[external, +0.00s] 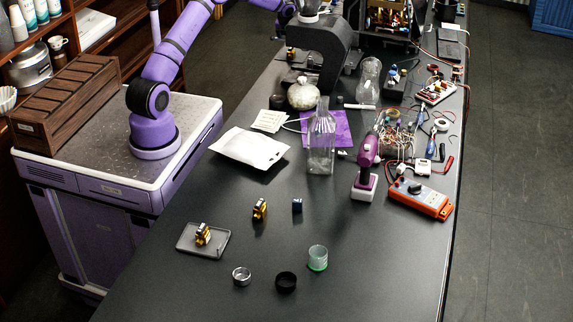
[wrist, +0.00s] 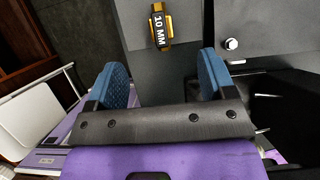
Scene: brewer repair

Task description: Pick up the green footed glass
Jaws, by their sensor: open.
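The green footed glass (external: 318,258) stands upright near the front of the dark table, a small clear tumbler with a green base. It is right of a black ring-shaped cup (external: 286,282). I do not see it in the wrist view. My gripper (wrist: 163,82) shows two blue padded fingers spread apart with nothing between them. In the external view my arm reaches to the top edge, at the far end of the table, well away from the glass; its fingers cannot be made out there.
A metal cup (external: 241,276), a grey tray (external: 183,240) with a gold block, another gold block (external: 260,209) and a blue cube (external: 297,205) lie nearby. A tall bottle (external: 321,150), drill (external: 367,165) and orange meter (external: 420,198) stand farther back. A "10 MM" block (wrist: 160,27) lies beyond my fingers.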

